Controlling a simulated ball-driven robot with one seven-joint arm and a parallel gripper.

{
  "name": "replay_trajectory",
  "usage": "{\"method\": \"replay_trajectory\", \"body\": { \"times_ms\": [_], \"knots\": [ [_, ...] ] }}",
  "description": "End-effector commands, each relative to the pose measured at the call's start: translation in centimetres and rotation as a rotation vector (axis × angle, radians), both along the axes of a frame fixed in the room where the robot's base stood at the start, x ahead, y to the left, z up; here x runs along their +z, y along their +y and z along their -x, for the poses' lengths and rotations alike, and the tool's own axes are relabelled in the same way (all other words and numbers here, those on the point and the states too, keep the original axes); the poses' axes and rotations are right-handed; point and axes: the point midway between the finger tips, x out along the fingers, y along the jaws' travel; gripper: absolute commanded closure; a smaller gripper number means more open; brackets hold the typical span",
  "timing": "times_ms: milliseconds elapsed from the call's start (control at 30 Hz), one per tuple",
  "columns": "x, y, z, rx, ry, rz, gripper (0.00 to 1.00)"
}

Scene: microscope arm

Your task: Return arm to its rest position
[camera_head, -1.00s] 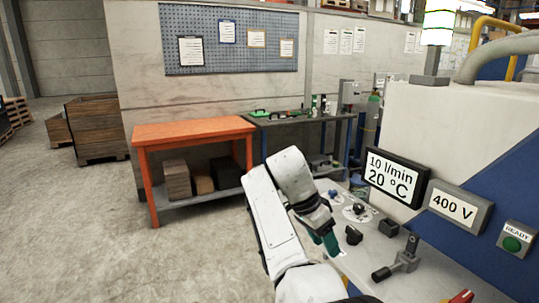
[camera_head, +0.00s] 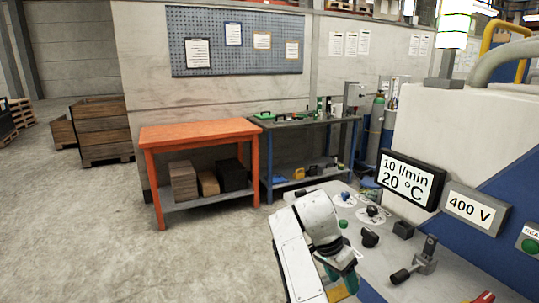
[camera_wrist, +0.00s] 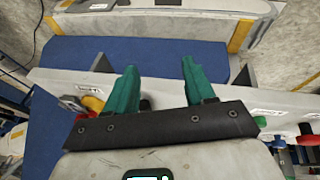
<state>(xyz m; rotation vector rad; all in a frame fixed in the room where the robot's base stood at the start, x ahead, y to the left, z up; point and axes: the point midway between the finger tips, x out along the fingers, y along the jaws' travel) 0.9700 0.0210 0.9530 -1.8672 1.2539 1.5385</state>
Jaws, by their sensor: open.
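My white arm reaches in from the bottom of the head view, at the left end of the grey control panel (camera_head: 390,250). My gripper (camera_wrist: 160,85) shows in the wrist view with two teal fingers spread apart and nothing between them. In the head view the gripper is partly hidden by the arm, with only a bit of teal showing low beside the panel edge. The panel carries black knobs (camera_head: 370,238) and a lever (camera_head: 418,263). The wrist view shows a blue surface (camera_wrist: 150,60) beyond the fingers.
An orange table (camera_head: 200,132) with boxes on its lower shelf stands ahead left. A dark workbench (camera_head: 300,123) is beside it. A display (camera_head: 410,178) and a 400 V sign (camera_head: 473,209) stand behind the panel at the right.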

Motion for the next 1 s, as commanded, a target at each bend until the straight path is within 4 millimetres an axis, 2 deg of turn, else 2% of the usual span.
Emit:
{"method": "replay_trajectory", "body": {
  "times_ms": [33, 167, 267, 500, 733, 867, 1000],
  "knots": [
    [-1.5, -0.8, 0.8, 0.013, 0.010, -0.006, 0.46],
    [-5.5, -3.0, 3.2, 0.076, 0.035, -0.032, 0.46],
    [-8.9, -4.9, 6.0, 0.143, 0.056, -0.058, 0.46],
    [-15.2, -8.6, 14.1, 0.321, 0.093, -0.119, 0.46],
    [-18.8, -10.7, 23.3, 0.509, 0.116, -0.178, 0.46],
    [-19.6, -11.2, 28.8, 0.619, 0.121, -0.212, 0.46],
    [-19.5, -11.1, 34.8, 0.743, 0.120, -0.248, 0.46]
  ]
}}
